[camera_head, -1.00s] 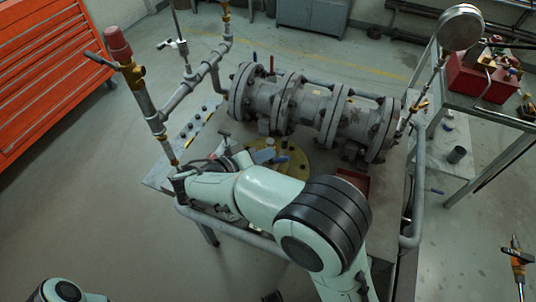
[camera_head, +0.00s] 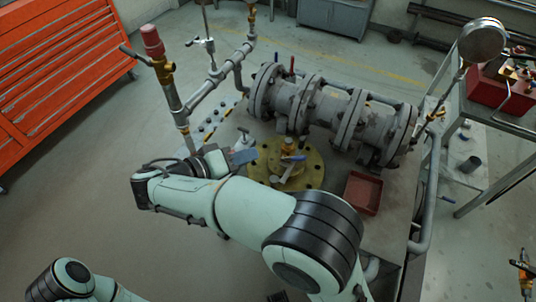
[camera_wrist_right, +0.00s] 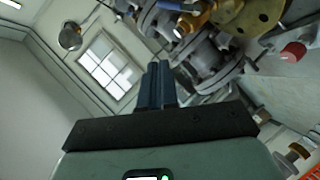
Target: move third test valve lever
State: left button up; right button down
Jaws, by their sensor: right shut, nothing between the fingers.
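My right gripper (camera_head: 245,156) is left of the round yellow flange (camera_head: 262,172), with its bluish fingers pointing right. In the wrist view, its fingers (camera_wrist_right: 157,82) are together with nothing between them. A small T-shaped handle (camera_head: 243,131) stands just behind the gripper. Which lever is the third test valve's, I cannot tell. My left gripper is out of view; only its arm shows at the lower left.
Large grey flanged piping (camera_head: 325,108) runs across the back of the table. An upright pipe with a red cap (camera_head: 152,40) stands left. A red tray (camera_head: 363,192) lies right of the flange. A round gauge (camera_head: 482,42) rises at the right.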

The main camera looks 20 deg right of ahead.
jog(key=s+d+f+n+t+b, duration=0.25)
jog(key=s+f+n, duration=0.4)
jog(key=n, duration=1.05)
jog(key=n+t+b, duration=0.4)
jog(key=n, duration=1.5)
send_near(293, 159)
jog(key=s+d+f, duration=0.2)
jog(key=d, duration=0.4)
jog(key=w, duration=0.2)
jog(key=shift+w+d+r+y, duration=0.25)
jog(key=shift+d+r+y, duration=0.05)
jog(key=shift+r, duration=0.1)
jog(key=shift+w+d+r, duration=0.25)
jog(key=shift+w+r, duration=0.1)
jog(key=shift+w, duration=0.3)
